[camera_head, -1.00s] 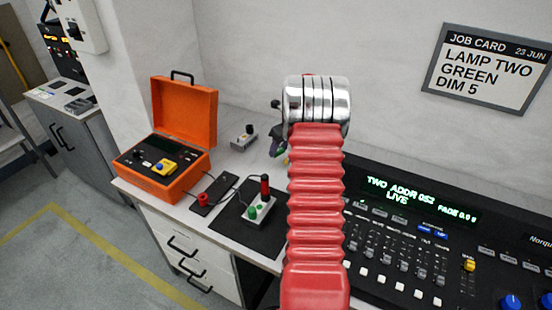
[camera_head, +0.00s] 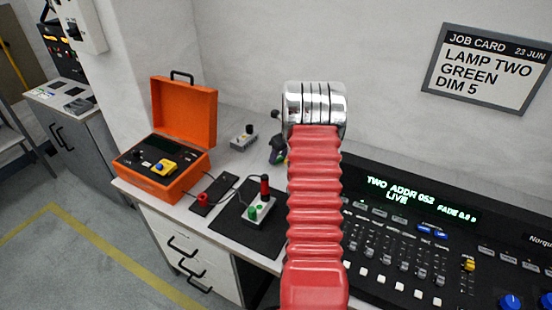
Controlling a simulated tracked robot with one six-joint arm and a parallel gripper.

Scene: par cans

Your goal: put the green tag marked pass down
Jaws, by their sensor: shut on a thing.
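My red ribbed arm with its chrome wrist rises through the middle of the view and hides most of my gripper (camera_head: 279,150). Only dark parts of the gripper show, just left of the wrist, over the back of the bench.
An open orange case (camera_head: 175,185) stands on the bench at left. A grey switch box (camera_head: 244,137) is behind. A box with a red lever (camera_head: 262,205) sits on a black mat (camera_head: 232,224). A lighting console (camera_head: 400,260) fills the right, below a job card (camera_head: 488,68).

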